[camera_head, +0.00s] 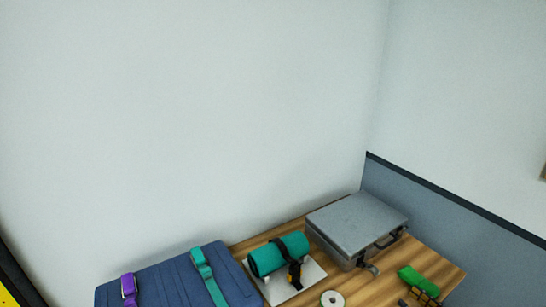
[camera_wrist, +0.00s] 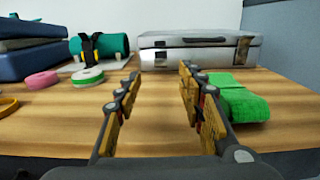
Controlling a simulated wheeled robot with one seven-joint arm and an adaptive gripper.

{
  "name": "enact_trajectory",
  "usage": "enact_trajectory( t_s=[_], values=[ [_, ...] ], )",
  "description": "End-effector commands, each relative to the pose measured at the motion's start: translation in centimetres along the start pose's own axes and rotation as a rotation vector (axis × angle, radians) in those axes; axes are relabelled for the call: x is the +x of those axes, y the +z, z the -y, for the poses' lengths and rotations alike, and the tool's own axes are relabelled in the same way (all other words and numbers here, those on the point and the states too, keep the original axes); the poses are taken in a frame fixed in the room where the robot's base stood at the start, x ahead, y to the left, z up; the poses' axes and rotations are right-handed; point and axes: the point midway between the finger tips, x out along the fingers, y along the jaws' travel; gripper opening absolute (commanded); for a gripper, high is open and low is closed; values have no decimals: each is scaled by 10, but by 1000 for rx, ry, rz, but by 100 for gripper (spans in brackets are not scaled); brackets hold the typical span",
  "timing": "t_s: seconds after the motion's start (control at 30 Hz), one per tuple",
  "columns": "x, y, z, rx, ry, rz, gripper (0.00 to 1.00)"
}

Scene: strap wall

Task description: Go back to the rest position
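My gripper (camera_wrist: 160,95) shows in the wrist view with its two fingers spread apart and nothing between them. It is open and points over the wooden table (camera_wrist: 60,125) toward a grey metal case (camera_wrist: 200,48). A folded green strap (camera_wrist: 240,104) lies on the table close to the right finger, which partly covers it. Whether the finger touches the strap I cannot tell. In the head view my gripper is not clearly visible; a dark part shows beside the green strap (camera_head: 418,281) at the lower right.
A teal roll with a black strap (camera_head: 280,254) rests on a white tray (camera_head: 312,278). A blue suitcase (camera_head: 165,282) with purple and teal straps is at left. A white-and-green tape roll (camera_wrist: 88,77) and a pink roll (camera_wrist: 42,79) lie on the table. Walls stand behind and right.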

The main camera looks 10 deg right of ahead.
Motion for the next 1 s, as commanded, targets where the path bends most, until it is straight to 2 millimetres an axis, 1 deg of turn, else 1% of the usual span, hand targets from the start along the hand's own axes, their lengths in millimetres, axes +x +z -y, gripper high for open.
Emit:
enact_trajectory(
  t_s=[0.07, 0.17, 0.27, 0.3, 0.37, 0.4, 0.47, 0.5, 0.57, 0.6, 0.7, 0.83, 0.9, 1.0],
  values=[
    [7, 5, -6, -17, 32, -12, 39],
    [27, 17, -28, -68, 129, -52, 39],
    [54, 34, -65, -157, 285, -116, 39],
    [63, 40, -82, -200, 355, -145, 39],
    [75, 49, -109, -270, 460, -187, 39],
    [81, 54, -127, -318, 528, -213, 39],
    [87, 62, -153, -395, 627, -252, 39],
    [89, 66, -169, -449, 692, -278, 39],
    [91, 72, -192, -533, 787, -313, 39],
    [91, 76, -207, -591, 849, -334, 39],
    [87, 84, -241, -744, 994, -384, 39],
    [77, 94, -276, -965, 1168, -435, 39],
    [70, 100, -290, -1091, 1252, -458, 39],
    [59, 110, -306, -1283, 1358, -481, 39]
  ],
)
